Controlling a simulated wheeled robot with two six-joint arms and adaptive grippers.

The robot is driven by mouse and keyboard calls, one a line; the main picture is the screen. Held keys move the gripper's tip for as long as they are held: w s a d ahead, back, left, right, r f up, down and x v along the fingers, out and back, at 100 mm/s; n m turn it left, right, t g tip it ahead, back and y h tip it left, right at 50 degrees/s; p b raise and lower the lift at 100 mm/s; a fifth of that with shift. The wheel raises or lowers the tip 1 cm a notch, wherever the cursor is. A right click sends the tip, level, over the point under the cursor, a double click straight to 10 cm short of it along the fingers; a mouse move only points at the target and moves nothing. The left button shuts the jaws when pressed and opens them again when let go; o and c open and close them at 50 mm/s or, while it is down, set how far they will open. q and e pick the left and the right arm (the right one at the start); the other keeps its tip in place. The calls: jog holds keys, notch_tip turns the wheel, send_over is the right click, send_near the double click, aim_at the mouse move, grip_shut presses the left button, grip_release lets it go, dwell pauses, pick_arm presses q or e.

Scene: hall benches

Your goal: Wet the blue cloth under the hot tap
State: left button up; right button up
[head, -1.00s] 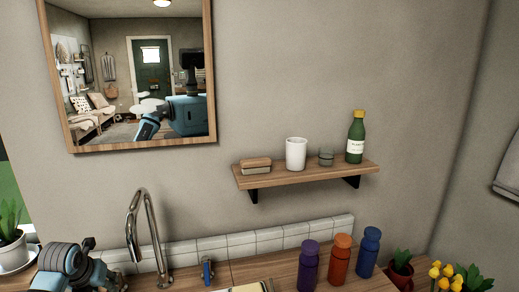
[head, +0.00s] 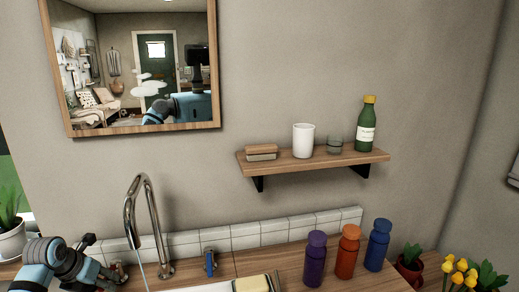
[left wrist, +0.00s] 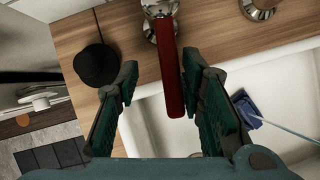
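The hot tap's red lever (left wrist: 170,75) shows in the left wrist view on a metal base. My left gripper (left wrist: 162,68) is open, with one finger on each side of the lever; I cannot tell whether either touches it. In the head view my left gripper (head: 98,271) is low at the left, partly hidden by its arm. The curved spout (head: 148,220) has a thin stream of water (head: 142,278) running from it. A small dark blue cloth (left wrist: 246,108) lies in the white basin (left wrist: 155,130), at the end of the stream. My right gripper is out of view.
The blue-handled tap (head: 210,263) stands right of the spout. A yellow sponge (head: 252,285) is at the sink's right. Purple (head: 315,260), orange (head: 347,252) and blue (head: 378,246) bottles stand farther right. A shelf (head: 315,162) and mirror are on the wall.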

pick_arm(q)
jog(key=shift+r, duration=0.1)
jog(key=shift+a, duration=0.1)
jog(key=shift+a+m+h+b, duration=0.3)
jog(key=shift+m+h+b, duration=0.1)
jog(key=shift+m+b, duration=0.25)
jog(key=shift+w+a+m+h+b, duration=0.1)
jog(key=shift+a+m+h+b, duration=0.55)
jog(key=shift+m, duration=0.4)
